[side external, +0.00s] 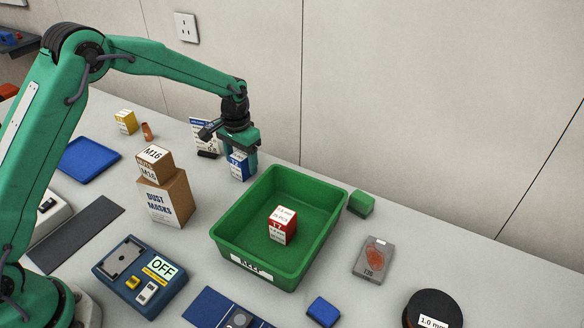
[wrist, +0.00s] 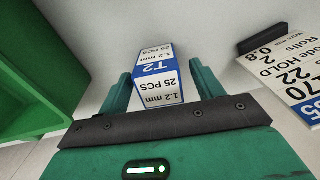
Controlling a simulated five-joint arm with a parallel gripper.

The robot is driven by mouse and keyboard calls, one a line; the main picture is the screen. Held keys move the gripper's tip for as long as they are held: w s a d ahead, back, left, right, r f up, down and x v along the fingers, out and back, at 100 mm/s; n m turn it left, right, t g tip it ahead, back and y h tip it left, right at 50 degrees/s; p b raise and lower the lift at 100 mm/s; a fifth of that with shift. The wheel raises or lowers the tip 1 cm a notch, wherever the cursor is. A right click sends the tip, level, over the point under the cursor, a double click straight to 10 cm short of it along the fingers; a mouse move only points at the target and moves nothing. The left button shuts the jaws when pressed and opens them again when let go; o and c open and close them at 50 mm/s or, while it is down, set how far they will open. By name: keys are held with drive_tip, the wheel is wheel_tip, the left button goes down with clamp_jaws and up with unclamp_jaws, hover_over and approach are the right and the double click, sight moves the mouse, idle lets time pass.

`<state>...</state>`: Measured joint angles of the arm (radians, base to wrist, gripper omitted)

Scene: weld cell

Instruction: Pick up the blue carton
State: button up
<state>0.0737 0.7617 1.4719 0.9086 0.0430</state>
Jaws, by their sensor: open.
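The blue carton (side external: 238,168) is a small blue and white box marked T2. It stands on the grey table behind the green bin, partly hidden by my gripper in the side view. My gripper (side external: 245,155) is right at the carton, reaching down from above. In the wrist view the carton (wrist: 158,78) lies between the two green fingers of my gripper (wrist: 157,88), with a finger on each side. The fingers are open, and a narrow gap shows beside the carton.
The green bin (side external: 228,228) holds a red and white carton (side external: 282,226). A sign card (side external: 203,135) stands just behind my gripper, and shows at right in the wrist view (wrist: 291,75). A dust masks box (side external: 166,198) with an M16 box (side external: 155,164) on top stands left.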

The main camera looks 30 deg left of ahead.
drive_tip(key=shift+f, duration=0.55)
drive_tip(key=shift+c, duration=0.3)
drive_tip(key=c, duration=1)
